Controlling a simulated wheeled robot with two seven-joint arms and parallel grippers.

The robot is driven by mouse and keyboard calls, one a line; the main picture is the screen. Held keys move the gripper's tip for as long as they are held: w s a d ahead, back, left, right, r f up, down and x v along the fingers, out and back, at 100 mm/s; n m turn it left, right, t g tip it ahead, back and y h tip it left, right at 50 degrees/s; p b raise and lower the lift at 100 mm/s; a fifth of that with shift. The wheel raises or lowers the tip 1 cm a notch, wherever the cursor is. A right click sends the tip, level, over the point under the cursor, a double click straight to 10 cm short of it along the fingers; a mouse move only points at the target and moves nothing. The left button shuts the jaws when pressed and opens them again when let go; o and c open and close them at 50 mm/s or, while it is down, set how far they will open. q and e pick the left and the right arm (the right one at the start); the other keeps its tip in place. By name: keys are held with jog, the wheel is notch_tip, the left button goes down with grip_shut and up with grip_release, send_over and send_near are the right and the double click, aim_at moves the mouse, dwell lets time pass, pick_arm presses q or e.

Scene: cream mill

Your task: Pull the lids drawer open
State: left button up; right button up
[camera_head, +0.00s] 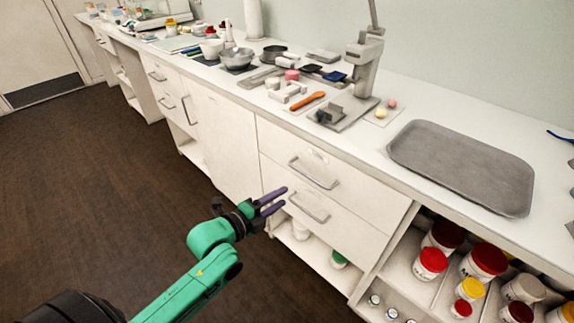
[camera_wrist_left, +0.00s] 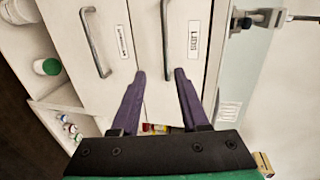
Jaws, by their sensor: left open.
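The lids drawer (camera_head: 345,188) is the upper of two white drawers and looks shut. In the left wrist view its front (camera_wrist_left: 188,75) carries a label reading LIDS, and its grey bar handle (camera_wrist_left: 165,30) lies ahead of the fingers. The handle also shows in the head view (camera_head: 314,175). My left gripper (camera_head: 284,198) is open and empty, with purple fingers, in front of the drawers and left of the handles. In the left wrist view its fingertips (camera_wrist_left: 160,74) lie near one end of the handle; contact cannot be told. My right gripper is not in view.
The lower drawer's handle (camera_head: 309,208) is just below. An open shelf with jars (camera_head: 430,262) lies right of the drawers. The counter holds a grey tray (camera_head: 460,165), a stand (camera_head: 364,65) and small tools. The dark floor (camera_head: 90,170) is clear at left.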

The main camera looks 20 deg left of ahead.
aim_at(312, 179)
pick_arm(q)
jog(key=x, duration=0.8)
jog(key=d+r+x, duration=0.1)
jog(key=x, duration=0.4)
jog(key=shift+s+r, duration=0.1)
jog(key=shift+w+d, duration=0.1)
jog(key=shift+w, duration=0.3)
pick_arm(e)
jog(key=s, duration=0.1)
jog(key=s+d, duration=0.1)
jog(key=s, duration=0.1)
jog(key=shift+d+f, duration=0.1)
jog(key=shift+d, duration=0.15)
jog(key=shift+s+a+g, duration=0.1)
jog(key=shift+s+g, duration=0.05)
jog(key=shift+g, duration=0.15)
pick_arm(q)
grip_shut()
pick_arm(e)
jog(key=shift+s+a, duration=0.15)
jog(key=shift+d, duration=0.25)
